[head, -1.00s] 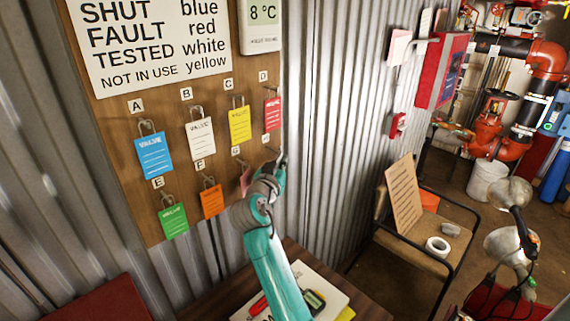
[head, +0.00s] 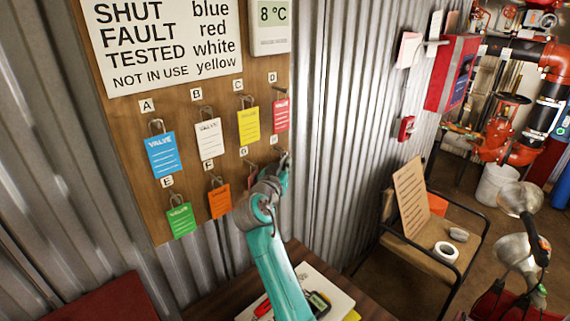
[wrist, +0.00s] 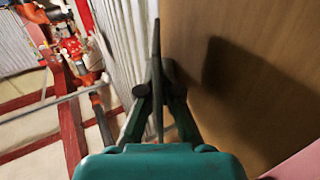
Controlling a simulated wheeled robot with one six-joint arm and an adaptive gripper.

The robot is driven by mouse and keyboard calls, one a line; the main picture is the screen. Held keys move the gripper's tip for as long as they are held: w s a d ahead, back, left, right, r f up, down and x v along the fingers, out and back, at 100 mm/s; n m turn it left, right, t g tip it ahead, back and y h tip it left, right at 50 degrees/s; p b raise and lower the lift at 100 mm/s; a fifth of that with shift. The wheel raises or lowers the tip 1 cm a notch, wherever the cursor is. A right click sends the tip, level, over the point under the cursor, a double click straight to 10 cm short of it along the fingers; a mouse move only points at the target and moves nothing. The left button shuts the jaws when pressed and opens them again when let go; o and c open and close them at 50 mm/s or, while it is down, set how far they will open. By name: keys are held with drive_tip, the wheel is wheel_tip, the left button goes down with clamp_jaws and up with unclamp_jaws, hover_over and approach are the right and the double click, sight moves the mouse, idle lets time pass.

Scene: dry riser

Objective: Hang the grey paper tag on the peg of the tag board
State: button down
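The tag board (head: 140,105) is a brown wooden panel with lettered metal pegs in two rows. My gripper (head: 284,160) is at the board's lower right, by the end of the lower row, seen partly from behind. In the wrist view, my gripper (wrist: 157,75) has its fingers together on a thin grey sheet (wrist: 157,38). The sheet is edge-on and looks like the grey paper tag; its face is hidden. The board's surface is close on the right there, with a dark shadow on it. My wrist hides part of the lower-right pegs.
Blue (head: 163,155), white (head: 209,139), yellow (head: 248,125), red (head: 281,115), green (head: 181,220) and orange (head: 219,201) tags hang on other pegs. A pink surface (wrist: 296,164) shows at the wrist view's lower right. A chair (head: 425,255) stands right; corrugated wall (head: 340,120) adjoins the board.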

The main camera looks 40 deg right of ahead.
drive_tip(key=c, duration=1.2)
unclamp_jaws()
drive_tip(key=shift+c, duration=0.2)
drive_tip(key=v, duration=1.2)
